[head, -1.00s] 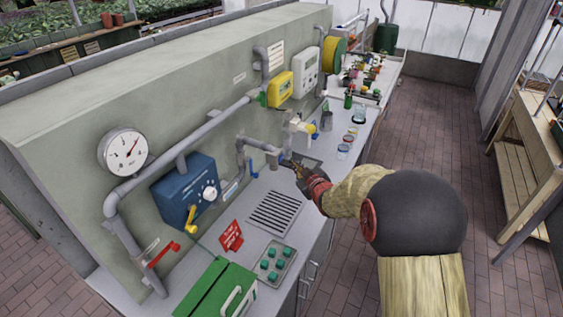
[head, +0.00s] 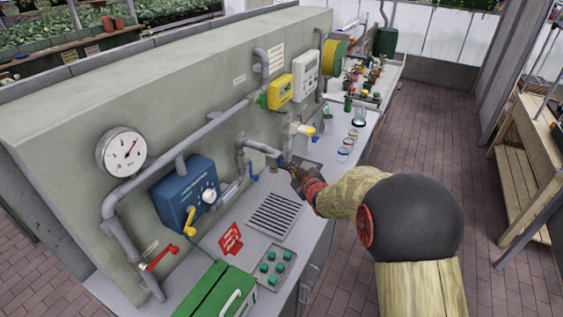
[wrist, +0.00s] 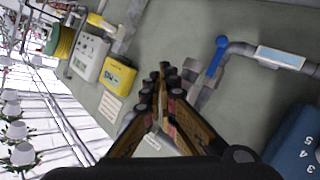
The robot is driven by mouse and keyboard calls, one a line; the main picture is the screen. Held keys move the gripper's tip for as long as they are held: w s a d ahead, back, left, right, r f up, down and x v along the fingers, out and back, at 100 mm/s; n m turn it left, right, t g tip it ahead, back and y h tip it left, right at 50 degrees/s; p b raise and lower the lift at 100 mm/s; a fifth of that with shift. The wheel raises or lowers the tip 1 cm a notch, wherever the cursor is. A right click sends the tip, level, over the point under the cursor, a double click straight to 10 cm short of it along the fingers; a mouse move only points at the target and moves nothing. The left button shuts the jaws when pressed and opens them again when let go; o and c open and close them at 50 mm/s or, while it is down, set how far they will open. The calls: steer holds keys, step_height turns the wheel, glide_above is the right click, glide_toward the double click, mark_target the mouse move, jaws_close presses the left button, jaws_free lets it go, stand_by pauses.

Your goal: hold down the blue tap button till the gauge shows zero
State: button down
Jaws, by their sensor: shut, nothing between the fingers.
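The blue tap button (head: 283,159) is a small blue spot at the end of the grey tap spout (head: 262,148) in the head view. My gripper (head: 285,166) is shut and empty, its tips right at this spot. Whether they touch or press it I cannot tell. The round white gauge (head: 122,152) is on the panel at the left. Its needle points up and right, away from the dial's lower left; its numbers are too small to read.
A yellow-handled tap (head: 308,130), a blue box with a dial (head: 186,195), a drain grate (head: 275,215) and glass jars (head: 344,152) are near. The aisle floor is clear.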

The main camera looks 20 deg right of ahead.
steer(key=shift+w, duration=0.1)
stand_by(0.7)
steer(key=shift+w+a+b, duration=0.25)
steer(key=shift+b, duration=0.2)
steer(key=shift+w+a+b, duration=0.25)
steer(key=shift+w+b, duration=0.1)
stand_by(1.7)
steer(key=shift+s+d, duration=0.1)
steer(key=shift+s, duration=0.05)
stand_by(2.1)
steer(key=shift+s+d, duration=0.45)
steer(key=shift+s, duration=0.1)
steer(key=s+d, duration=0.1)
steer(key=s, duration=0.1)
steer(key=s+d+p, duration=0.1)
steer(key=s+d, duration=0.1)
stand_by(0.4)
stand_by(0.4)
